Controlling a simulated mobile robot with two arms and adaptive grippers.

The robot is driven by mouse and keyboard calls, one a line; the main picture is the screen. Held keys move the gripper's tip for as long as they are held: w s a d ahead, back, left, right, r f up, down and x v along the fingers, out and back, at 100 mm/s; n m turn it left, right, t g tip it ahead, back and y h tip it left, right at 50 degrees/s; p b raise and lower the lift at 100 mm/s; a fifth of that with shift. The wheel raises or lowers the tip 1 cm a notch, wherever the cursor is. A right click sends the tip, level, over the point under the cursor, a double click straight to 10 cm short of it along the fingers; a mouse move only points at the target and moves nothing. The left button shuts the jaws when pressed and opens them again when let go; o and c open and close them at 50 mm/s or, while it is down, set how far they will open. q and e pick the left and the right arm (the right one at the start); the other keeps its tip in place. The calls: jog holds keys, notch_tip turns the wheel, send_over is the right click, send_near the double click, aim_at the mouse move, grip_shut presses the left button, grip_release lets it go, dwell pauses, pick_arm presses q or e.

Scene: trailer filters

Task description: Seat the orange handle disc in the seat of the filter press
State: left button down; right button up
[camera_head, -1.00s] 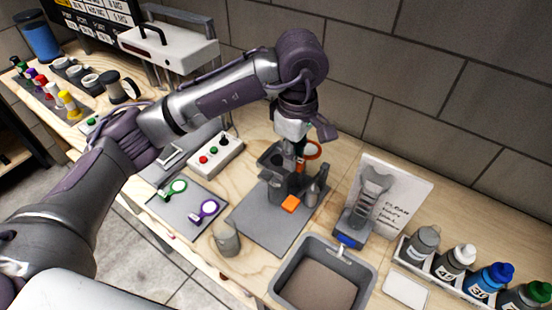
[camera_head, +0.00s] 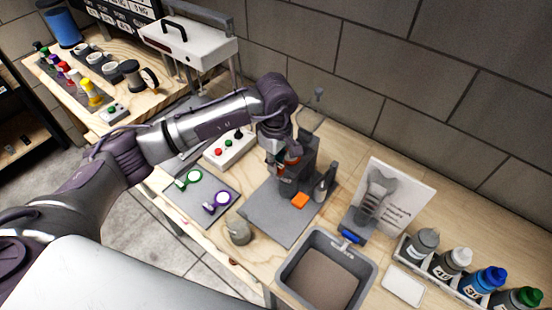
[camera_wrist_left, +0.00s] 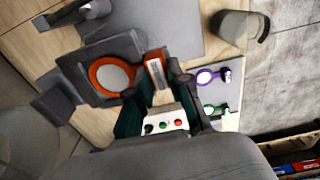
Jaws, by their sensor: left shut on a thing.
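The orange handle disc (camera_wrist_left: 92,73) is an orange ring with a pale centre. In the left wrist view it lies over the dark block of the filter press (camera_wrist_left: 70,66); I cannot tell whether it rests in the seat or hovers just over it. My left gripper (camera_wrist_left: 158,82) is shut on its orange handle (camera_wrist_left: 156,70). My right gripper is not in view.
A grey mat (camera_head: 182,205) holds a green disc (camera_head: 189,178) and a purple disc (camera_head: 218,203). A button box (camera_head: 228,148) stands behind. A grey cup (camera_head: 239,232), a grey bin (camera_head: 288,272) and a bottle rack (camera_head: 428,266) surround the press.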

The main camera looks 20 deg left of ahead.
pick_arm(q)
jog(key=shift+f, duration=0.15)
jog(key=c, duration=1.2)
grip_release()
jog(key=shift+o, duration=0.6)
jog(key=shift+r, duration=0.3)
notch_tip(320, 180, up, 12)
jog(key=b, duration=0.4)
jog(key=shift+f, duration=0.2)
